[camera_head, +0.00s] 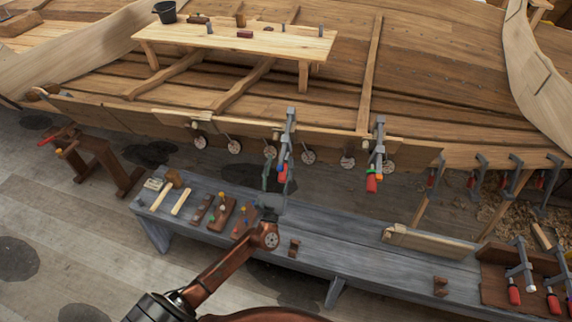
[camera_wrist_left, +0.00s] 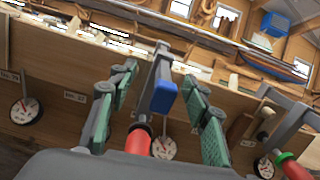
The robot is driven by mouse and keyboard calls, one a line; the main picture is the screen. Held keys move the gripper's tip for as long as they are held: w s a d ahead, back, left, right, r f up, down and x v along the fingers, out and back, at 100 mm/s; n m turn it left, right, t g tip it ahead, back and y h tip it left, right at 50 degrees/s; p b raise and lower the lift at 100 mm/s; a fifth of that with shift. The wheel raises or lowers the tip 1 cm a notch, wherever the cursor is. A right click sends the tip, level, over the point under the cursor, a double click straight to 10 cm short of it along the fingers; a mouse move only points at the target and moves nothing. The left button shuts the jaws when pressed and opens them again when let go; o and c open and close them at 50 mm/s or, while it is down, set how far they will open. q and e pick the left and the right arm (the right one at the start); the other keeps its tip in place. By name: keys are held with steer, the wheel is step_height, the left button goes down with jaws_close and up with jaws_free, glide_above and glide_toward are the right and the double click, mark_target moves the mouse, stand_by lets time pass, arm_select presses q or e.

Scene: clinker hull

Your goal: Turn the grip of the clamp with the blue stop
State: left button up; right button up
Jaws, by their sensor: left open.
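The clamp with the blue stop hangs on the hull's plank edge, its grey frame (camera_head: 290,125) upright in the head view. In the left wrist view its blue stop (camera_wrist_left: 164,97) is in the middle, with its red grip (camera_wrist_left: 138,141) below. My left gripper (camera_head: 275,170) is at this clamp, beside the red grip in the head view. In the wrist view its open green-padded fingers (camera_wrist_left: 160,80) stand on either side of the clamp, with visible gaps. The grip's lower end is hidden behind the gripper body. My right gripper is not in view.
A second clamp (camera_head: 380,140) with a red grip hangs to the right; its green stop (camera_wrist_left: 283,157) shows in the wrist view. Round dials (camera_head: 308,157) line the plank. A grey bench (camera_head: 340,247) with tools and blocks stands below. More clamps (camera_head: 520,265) lie at right.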

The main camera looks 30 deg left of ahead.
arm_select(q)
steer(key=b, duration=0.8)
glide_toward(285, 164)
steer(key=w, duration=0.1)
steer(key=w+a, duration=0.1)
steer(key=w, duration=0.1)
steer(key=shift+w+a+f+g, duration=0.15)
steer(key=shift+f+g, duration=0.1)
steer(key=shift+g, duration=0.15)
steer(key=shift+x, duration=3.8)
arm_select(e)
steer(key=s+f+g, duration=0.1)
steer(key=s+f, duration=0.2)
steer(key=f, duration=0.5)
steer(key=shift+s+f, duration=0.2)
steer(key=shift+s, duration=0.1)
arm_select(q)
steer(key=shift+r, duration=0.1)
steer(key=shift+c, duration=0.4)
steer(key=c, duration=1.1)
